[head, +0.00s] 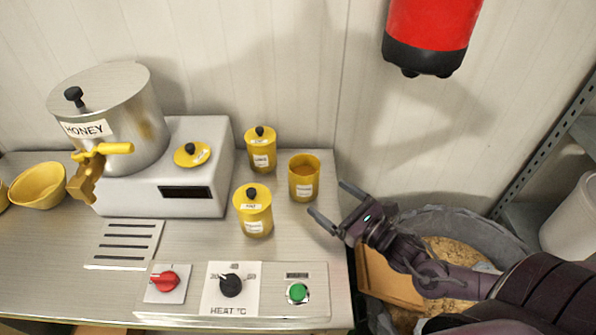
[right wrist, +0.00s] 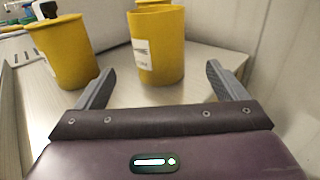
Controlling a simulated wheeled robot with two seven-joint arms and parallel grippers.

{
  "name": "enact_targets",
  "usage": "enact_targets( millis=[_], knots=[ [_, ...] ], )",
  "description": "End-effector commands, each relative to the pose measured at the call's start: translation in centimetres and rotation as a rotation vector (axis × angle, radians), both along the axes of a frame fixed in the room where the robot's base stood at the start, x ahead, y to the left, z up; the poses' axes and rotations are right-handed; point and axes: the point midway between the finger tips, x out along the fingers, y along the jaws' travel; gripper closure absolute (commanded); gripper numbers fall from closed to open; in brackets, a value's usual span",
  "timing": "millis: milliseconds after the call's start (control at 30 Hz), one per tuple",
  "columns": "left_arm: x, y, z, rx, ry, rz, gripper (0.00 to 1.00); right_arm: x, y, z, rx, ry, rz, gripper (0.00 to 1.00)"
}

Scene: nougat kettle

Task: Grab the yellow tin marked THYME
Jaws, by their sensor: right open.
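Three yellow tins stand on the steel counter. The open, lidless tin (head: 303,180) is nearest my right gripper; its small label is too blurred to read for sure. A lidded tin (head: 261,150) stands behind it to the left, and another lidded tin (head: 253,212) stands in front to the left; I cannot read THYME on either. My right gripper (head: 327,199) is open and empty, just right of the lidless tin. In the right wrist view, the lidless tin (right wrist: 157,48) stands ahead between the spread fingers, apart from them. My left gripper is not in view.
A yellow lid (head: 192,153) lies on the white machine beside the HONEY kettle (head: 110,115). A control panel with a red knob (head: 165,281) and green button (head: 298,291) edges the counter's front. A grey tub (head: 465,232) stands right of the counter.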

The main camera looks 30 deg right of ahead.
Motion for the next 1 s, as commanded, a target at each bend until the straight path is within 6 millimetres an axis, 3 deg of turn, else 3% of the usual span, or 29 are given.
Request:
enact_targets(
  millis=[100, 300, 633, 833, 1000],
  knots=[
    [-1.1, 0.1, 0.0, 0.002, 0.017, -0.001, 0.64, 1.9, 0.6, 0.3, 0.004, -0.007, -0.001, 0.08],
    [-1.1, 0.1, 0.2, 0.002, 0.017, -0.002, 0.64, 4.5, 1.6, 0.2, 0.003, -0.004, -0.001, 0.08],
    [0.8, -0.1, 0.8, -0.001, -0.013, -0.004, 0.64, 6.9, 2.4, 0.2, 0.003, -0.003, -0.002, 0.08],
    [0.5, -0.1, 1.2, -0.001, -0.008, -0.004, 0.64, 9.6, 3.3, 0.3, 0.004, -0.004, -0.001, 0.08],
    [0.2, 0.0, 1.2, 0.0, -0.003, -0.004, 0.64, 10.5, 3.7, 0.1, 0.002, -0.002, 0.001, 0.08]
  ],
)
